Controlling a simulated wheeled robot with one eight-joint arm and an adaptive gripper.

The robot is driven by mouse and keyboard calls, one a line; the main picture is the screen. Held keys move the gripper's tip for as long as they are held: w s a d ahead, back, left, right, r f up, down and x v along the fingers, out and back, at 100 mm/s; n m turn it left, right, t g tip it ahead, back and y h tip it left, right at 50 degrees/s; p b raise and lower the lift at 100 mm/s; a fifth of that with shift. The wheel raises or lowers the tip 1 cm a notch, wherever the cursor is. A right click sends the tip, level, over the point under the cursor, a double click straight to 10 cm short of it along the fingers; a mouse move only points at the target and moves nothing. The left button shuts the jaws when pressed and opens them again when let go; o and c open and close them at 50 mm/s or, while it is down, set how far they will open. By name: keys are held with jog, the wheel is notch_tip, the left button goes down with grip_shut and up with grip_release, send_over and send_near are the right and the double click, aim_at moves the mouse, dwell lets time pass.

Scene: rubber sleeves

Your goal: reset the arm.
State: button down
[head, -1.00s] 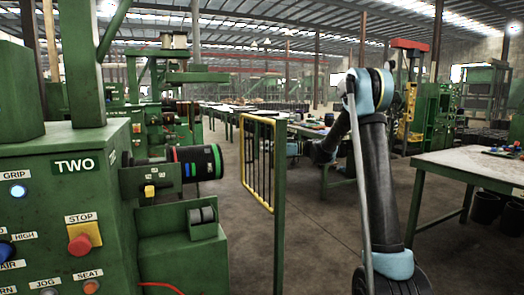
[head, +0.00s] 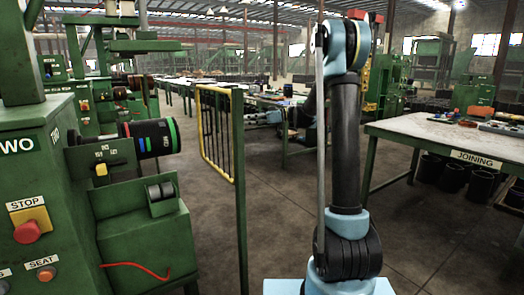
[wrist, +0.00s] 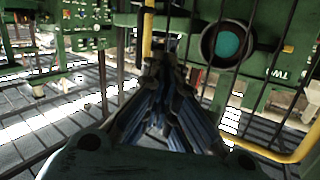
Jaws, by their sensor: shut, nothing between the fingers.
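My arm, black with light blue joints, stands upright right of centre in the head view (head: 346,140). Its forearm reaches away behind the elbow, and I cannot make out the fingers there. In the wrist view my gripper (wrist: 163,68) is shut and empty. Its dark fingers point toward yellow and dark bars and a green machine beyond. It touches nothing that I can make out.
The green machine TWO (head: 30,185) with its striped drum (head: 152,137) stands at left. A yellow-edged gate (head: 236,130) stands between it and my arm. The JOINING table (head: 440,135) is at right, with bins (head: 480,187) beneath. Open floor (head: 215,225) lies in between.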

jog(key=s+d+f+m+h, duration=0.1)
jog(key=s+d+m+h, duration=0.1)
jog(key=s, duration=0.4)
jog(key=s+d+f+m+h, duration=0.2)
jog(key=s+d+m, duration=0.1)
jog(key=s, duration=0.4)
jog(key=s+d+f+m+h, duration=0.4)
jog(key=s+d+f, duration=0.2)
jog(key=s, duration=0.4)
jog(key=s+d+f+m+t+h, duration=0.1)
jog(key=s+d+f+m+h, duration=0.2)
jog(key=s+d+f, duration=0.4)
jog(key=s+d+f+m+t+h, duration=0.1)
jog(key=s+d+f+m+h, duration=0.3)
jog(key=s, duration=1)
jog(key=d+f+h, duration=0.1)
jog(key=d+f, duration=0.2)
jog(key=d, duration=0.2)
jog(key=shift+s+d+f+m, duration=0.2)
jog(key=shift+d+m, duration=0.1)
jog(key=shift+a, duration=0.1)
